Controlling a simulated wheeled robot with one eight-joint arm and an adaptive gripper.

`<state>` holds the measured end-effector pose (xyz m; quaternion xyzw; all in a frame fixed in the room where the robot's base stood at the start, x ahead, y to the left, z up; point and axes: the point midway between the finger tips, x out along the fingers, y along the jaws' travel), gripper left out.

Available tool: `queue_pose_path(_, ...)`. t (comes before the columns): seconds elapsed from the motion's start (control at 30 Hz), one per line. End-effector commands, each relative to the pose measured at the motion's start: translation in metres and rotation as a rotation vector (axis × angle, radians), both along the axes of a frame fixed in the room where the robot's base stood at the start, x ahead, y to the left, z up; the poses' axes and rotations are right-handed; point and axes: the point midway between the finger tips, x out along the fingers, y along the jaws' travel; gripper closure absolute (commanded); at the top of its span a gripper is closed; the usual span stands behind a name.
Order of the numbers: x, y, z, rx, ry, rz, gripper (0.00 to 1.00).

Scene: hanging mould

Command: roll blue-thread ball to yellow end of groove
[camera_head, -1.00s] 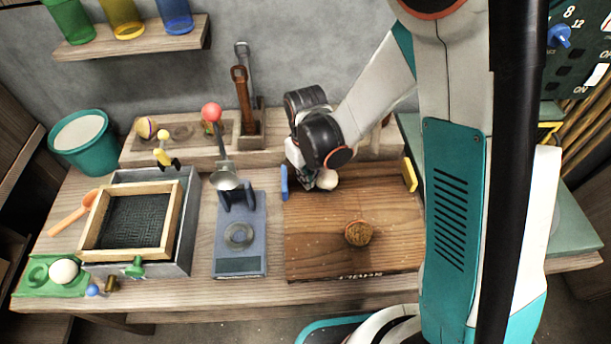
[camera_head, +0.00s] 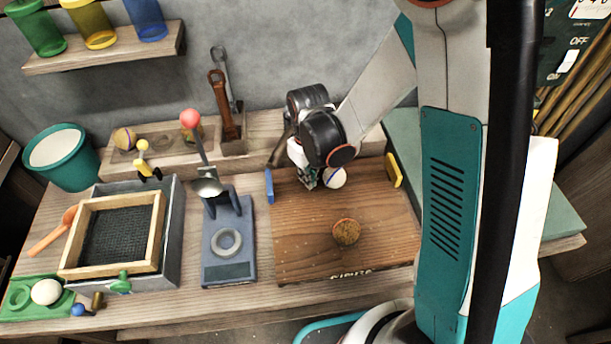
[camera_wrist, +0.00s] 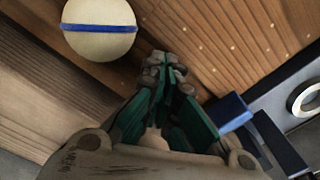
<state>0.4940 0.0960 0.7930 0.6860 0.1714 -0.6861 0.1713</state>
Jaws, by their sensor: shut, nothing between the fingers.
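The blue-thread ball (camera_head: 336,177) is cream with a blue band. It sits at the back of the brown wooden board (camera_head: 310,215), between the blue end marker (camera_head: 268,186) and the yellow end marker (camera_head: 393,170), roughly midway. It also shows at the upper left of the wrist view (camera_wrist: 88,40). My gripper (camera_head: 308,183) is shut and empty, low over the board just left of the ball, on its blue-end side. In the wrist view the fingertips (camera_wrist: 165,68) are close beside the ball; I cannot tell whether they touch. The groove itself is not clearly visible.
A brown round piece (camera_head: 346,232) lies on the front of the board. A wooden rack (camera_head: 255,150) runs behind.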

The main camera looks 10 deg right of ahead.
Motion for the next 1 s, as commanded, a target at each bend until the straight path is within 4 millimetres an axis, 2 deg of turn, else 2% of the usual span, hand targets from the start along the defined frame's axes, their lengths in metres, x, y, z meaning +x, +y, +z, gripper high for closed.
queue_pose_path(0.23,0.0,-0.003,0.0,0.0,0.0,-0.001,1.0)
queue_pose_path(0.43,-0.001,-0.045,-0.001,0.0,0.0,-0.007,1.0)
queue_pose_path(0.57,-0.002,-0.062,-0.001,0.0,0.0,-0.003,1.0)
queue_pose_path(1.0,-0.002,-0.063,0.0,0.0,0.0,0.0,1.0)
